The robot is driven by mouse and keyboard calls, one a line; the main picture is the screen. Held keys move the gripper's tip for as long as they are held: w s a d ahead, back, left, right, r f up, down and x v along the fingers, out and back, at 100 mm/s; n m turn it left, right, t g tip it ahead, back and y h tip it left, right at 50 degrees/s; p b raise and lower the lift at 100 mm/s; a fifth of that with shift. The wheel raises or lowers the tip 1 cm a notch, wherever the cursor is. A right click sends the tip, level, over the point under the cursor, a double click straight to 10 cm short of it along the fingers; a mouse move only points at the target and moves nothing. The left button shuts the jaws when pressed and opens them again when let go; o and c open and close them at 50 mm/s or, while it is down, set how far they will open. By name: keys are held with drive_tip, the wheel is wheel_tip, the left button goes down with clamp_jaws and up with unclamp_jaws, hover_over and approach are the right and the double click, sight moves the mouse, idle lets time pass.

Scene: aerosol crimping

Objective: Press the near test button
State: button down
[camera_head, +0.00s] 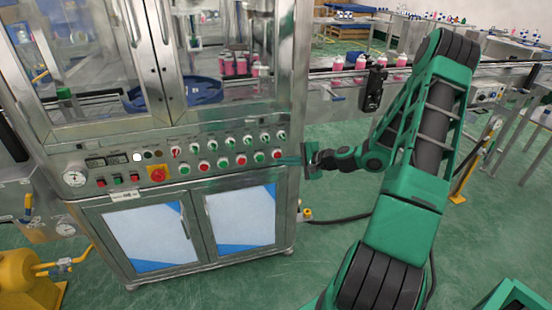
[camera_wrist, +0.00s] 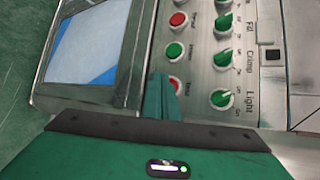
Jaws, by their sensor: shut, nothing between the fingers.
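The steel control panel on the machine front carries a row of red and green buttons below a row of green selector knobs. The red button at the right end of the row (camera_head: 277,154) is probably the test button. In the wrist view this red button (camera_wrist: 176,83) is partly hidden behind my fingertips, and its small label is hard to read. My gripper (camera_head: 289,161) is shut and empty, reaching in from the right with its tips close beside that button. In the wrist view the teal fingers (camera_wrist: 160,84) overlap the button's edge; I cannot tell whether they touch it.
A green button (camera_wrist: 174,50) and another red button (camera_wrist: 179,19) sit farther along the row. The Light knob (camera_wrist: 222,98) is beside the fingers. A red emergency stop on a yellow plate (camera_head: 157,174) is at the left. Open green floor (camera_head: 340,245) lies right of the cabinet.

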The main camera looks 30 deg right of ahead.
drive_tip(key=shift+s+a, duration=0.25)
drive_tip(key=shift+s, duration=0.55)
drive_tip(key=shift+s+a, duration=0.2)
drive_tip(key=shift+s, duration=0.6)
drive_tip(key=shift+s+a, duration=0.25)
drive_tip(key=shift+s, duration=0.55)
drive_tip(key=shift+a, duration=0.1)
drive_tip(key=s+a+r+n+g, duration=0.2)
drive_tip(key=s+a+n+g, duration=0.3)
drive_tip(key=s+n+g, duration=0.3)
drive_tip(key=s+r+n+g+h, duration=0.1)
drive_tip(key=s+r+g+h, duration=0.1)
drive_tip(key=s+r, duration=0.6)
drive_tip(key=s+r+n+g+h, duration=0.1)
drive_tip(key=s+r, duration=0.7)
drive_tip(key=s, duration=0.9)
drive_tip(key=shift+s+a+n+g+h, duration=0.3)
drive_tip(key=shift+s+g+h, duration=0.15)
drive_tip(key=shift+h, duration=0.55)
